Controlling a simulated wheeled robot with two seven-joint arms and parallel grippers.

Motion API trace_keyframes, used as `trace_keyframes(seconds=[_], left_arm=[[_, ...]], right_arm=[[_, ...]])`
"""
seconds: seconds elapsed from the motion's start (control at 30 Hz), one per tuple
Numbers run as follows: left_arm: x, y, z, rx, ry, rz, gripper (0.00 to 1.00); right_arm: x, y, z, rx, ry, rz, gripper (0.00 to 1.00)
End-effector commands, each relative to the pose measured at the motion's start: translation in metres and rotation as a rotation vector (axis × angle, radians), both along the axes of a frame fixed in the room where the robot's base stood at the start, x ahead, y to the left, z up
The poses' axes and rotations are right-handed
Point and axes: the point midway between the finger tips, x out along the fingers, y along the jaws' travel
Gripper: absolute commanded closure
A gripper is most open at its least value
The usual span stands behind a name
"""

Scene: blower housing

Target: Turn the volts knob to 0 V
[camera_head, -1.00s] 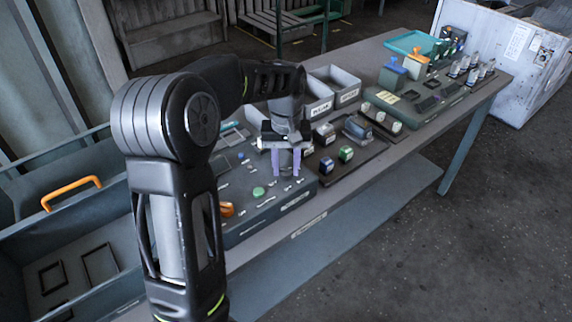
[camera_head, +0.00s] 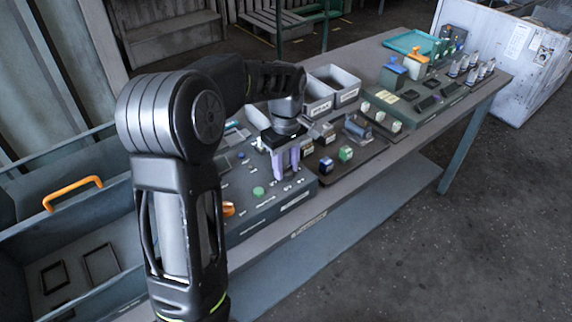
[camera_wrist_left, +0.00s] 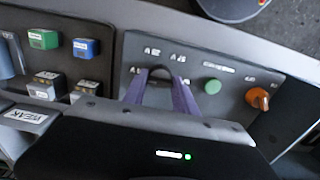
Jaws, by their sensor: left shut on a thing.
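My left gripper (camera_head: 286,175) points down at the right part of the grey control panel (camera_head: 245,212). Its purple fingers are shut on a dark rounded knob (camera_wrist_left: 160,74), seen between them in the left wrist view (camera_wrist_left: 160,92). Small markings lie around this knob, but I cannot read them or its pointer, so its setting cannot be told. In the head view the gripper hides the knob. An orange knob (camera_wrist_left: 258,98) and a green round button (camera_wrist_left: 212,86) sit apart from the fingers; they also show in the head view. My right gripper is out of view.
A dark board with a green block (camera_head: 346,154) and a blue block (camera_head: 326,165) stands right of the panel. Grey bins (camera_head: 340,84) are behind. A large open box with an orange handle (camera_head: 72,192) is at the left. The floor at the right is clear.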

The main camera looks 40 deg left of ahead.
Motion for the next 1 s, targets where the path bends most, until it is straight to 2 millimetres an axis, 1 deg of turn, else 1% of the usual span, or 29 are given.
trace_keyframes(seconds=[0.37,0.4,0.6,0.67,0.9,1.0], left_arm=[[0.0001,-0.0001,-0.0001,0.0,0.0,0.007,1.0],[0.0001,-0.0001,-0.0001,0.0,0.0,0.007,0.65],[0.0001,-0.0001,-0.0001,0.0,0.0,0.006,0.49],[0.0001,-0.0001,-0.0001,0.0,0.0,0.006,0.45],[0.0001,-0.0001,0.0002,0.0,0.0,0.005,0.45],[0.0007,-0.0001,0.0038,0.0,-0.002,0.005,0.45]], right_arm=[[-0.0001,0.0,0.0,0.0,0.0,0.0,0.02],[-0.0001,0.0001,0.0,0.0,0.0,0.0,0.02],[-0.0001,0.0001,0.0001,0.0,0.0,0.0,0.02],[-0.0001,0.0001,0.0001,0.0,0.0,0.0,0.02],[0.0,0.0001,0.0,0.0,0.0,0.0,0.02],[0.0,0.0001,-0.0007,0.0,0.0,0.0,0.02]])
